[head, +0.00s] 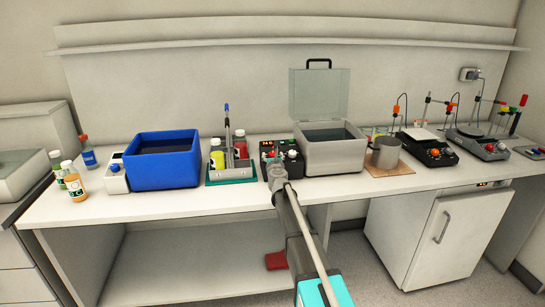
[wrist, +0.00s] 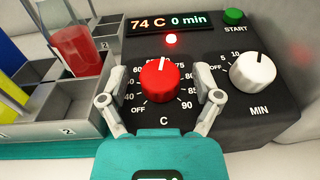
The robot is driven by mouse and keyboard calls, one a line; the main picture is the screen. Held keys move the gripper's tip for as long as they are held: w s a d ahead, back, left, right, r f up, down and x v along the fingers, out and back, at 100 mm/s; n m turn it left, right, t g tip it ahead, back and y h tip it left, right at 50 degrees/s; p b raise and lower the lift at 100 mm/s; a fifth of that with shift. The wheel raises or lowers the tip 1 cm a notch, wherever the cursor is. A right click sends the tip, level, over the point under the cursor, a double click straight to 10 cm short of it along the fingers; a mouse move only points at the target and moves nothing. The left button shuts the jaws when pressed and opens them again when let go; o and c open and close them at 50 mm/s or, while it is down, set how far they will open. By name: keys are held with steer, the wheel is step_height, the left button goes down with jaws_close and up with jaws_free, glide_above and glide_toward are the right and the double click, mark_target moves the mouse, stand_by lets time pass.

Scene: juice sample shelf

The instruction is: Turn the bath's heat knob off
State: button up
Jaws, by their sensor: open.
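The red heat knob (wrist: 161,80) sits on the bath's black control panel (wrist: 228,112), over a dial marked OFF to 90 C. Its white pointer line points up, between the upper dial numbers. The display (wrist: 167,22) reads 74 C and 0 min, and a red lamp (wrist: 171,39) is lit. My gripper (wrist: 160,99) is open, with one finger on each side of the knob; I cannot tell whether either touches it. In the head view my gripper (head: 279,174) is in front of the panel (head: 269,146), left of the grey bath (head: 334,156) with its lid raised.
A white timer knob (wrist: 252,73) and green START button (wrist: 234,16) are right of the heat knob. The teal-based bottle rack (head: 231,179) stands close left, holding red and yellow bottles. A blue tub (head: 163,172) is farther left; a metal beaker (head: 385,153) is right.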

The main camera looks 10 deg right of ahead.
jaws_close()
stand_by(0.5)
steer(key=shift+n+y, duration=1.1)
steer(key=shift+y, duration=0.1)
steer(key=n+y, duration=0.2)
steer(key=n+g+y, duration=0.1)
steer(key=n+y, duration=0.1)
steer(key=y, duration=0.1)
steer(key=shift+w+d+r, duration=0.1)
steer(key=shift+w+d, duration=0.05)
steer(key=shift+n+g+y+p, duration=0.4)
steer(key=shift+n+g+y, duration=0.7)
steer(key=shift+n+y, duration=0.5)
steer(key=shift+g+y, duration=0.3)
jaws_free()
